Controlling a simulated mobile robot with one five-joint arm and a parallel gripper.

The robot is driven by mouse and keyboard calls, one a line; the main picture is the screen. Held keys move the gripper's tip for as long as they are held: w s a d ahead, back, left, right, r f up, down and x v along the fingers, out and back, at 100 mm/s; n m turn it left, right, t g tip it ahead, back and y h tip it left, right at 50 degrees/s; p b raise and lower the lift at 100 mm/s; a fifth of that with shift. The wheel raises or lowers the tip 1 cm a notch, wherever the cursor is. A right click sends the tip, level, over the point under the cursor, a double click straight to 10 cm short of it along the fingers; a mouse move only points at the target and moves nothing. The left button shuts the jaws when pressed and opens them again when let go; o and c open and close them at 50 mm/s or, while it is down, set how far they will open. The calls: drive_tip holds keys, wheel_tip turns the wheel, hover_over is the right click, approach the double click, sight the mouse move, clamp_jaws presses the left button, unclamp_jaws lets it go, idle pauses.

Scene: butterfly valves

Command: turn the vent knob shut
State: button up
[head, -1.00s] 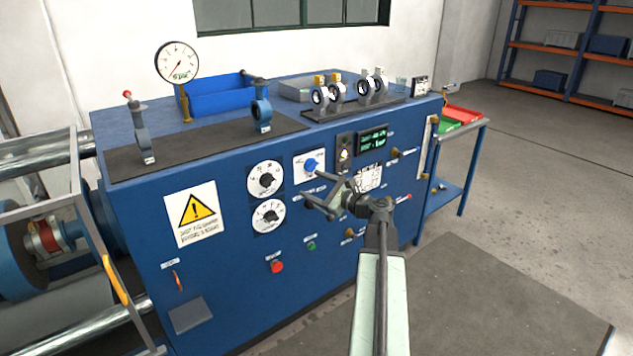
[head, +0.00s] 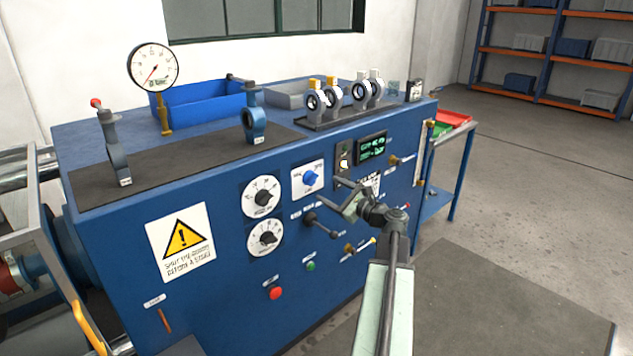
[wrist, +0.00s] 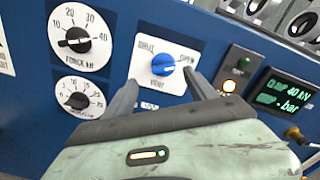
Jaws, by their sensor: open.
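The vent knob (head: 310,178) is a small round blue knob on a white plate (head: 299,190) on the front of the blue cabinet. In the wrist view the knob (wrist: 163,65) has a pale mark that seems to point right, toward the label that reads like OPEN. The word VENT is below it. My gripper (head: 327,199) is open and empty in front of the panel. In the wrist view its two fingers (wrist: 160,82) are spread below and to either side of the knob, apparently not touching it. The lower edge of the plate is partly hidden.
Two black-and-white dials (head: 263,197) sit left of the knob. A lit indicator (head: 344,160) and a green display (head: 371,147) are to the right. A dark lever (head: 322,226), red button (head: 275,293) and green button (head: 311,266) are lower. Valves (head: 254,118) stand on top.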

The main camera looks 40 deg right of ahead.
sight(315, 180)
drive_tip(key=w, duration=0.4)
drive_tip(key=w+d, duration=0.1)
drive_tip(key=w, duration=0.2)
drive_tip(key=shift+w, duration=0.1)
